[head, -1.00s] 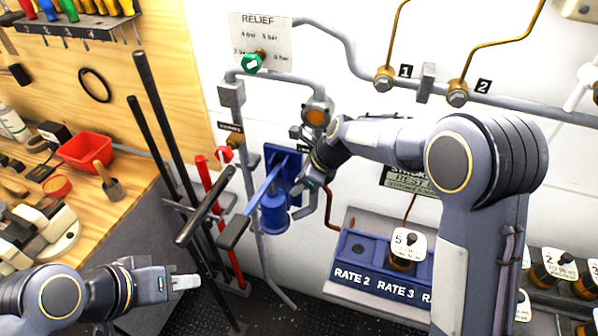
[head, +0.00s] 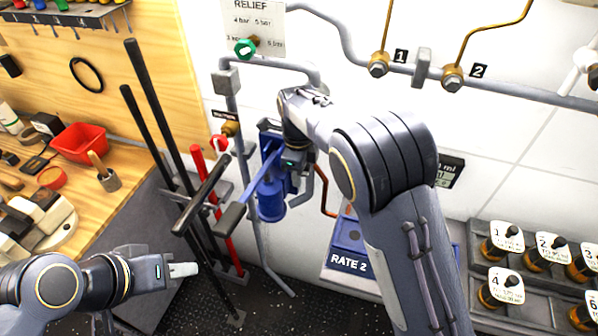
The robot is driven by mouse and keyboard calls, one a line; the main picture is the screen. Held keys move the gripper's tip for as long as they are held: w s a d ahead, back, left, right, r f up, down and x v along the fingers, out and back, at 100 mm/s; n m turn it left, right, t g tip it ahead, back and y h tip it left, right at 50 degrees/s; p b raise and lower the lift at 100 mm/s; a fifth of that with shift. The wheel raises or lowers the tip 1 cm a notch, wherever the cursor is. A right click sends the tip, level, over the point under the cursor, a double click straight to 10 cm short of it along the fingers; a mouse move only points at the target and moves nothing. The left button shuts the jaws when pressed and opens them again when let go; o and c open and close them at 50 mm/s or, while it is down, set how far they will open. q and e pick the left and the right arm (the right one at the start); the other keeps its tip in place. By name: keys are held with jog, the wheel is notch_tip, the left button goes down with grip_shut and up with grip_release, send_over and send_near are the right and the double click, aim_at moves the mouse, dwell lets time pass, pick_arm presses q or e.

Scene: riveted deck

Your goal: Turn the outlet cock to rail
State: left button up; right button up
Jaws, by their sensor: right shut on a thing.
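My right gripper (head: 298,167) is at the wall, beside the blue hand pump (head: 271,198). It is shut on a small part there, which I take to be the outlet cock; the wrist and forearm hide most of it, so its setting and marks cannot be read. My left gripper (head: 184,269) is low at the left, its pale fingertips together and empty, apart from everything.
The pump's lever (head: 253,188) sticks out toward me, left of my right gripper. Tall black bars (head: 150,120) and a red bar (head: 212,200) stand left of it. A green relief knob (head: 246,47) and grey pipes are above. A blue rate box (head: 349,262) sits below right.

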dwell(0.3)
jog(key=o, duration=1)
jog(key=shift+r, duration=0.55)
notch_tip(320, 180, up, 7)
jog(key=shift+f+b, duration=0.15)
jog(key=shift+b, duration=0.55)
jog(key=shift+f, duration=0.1)
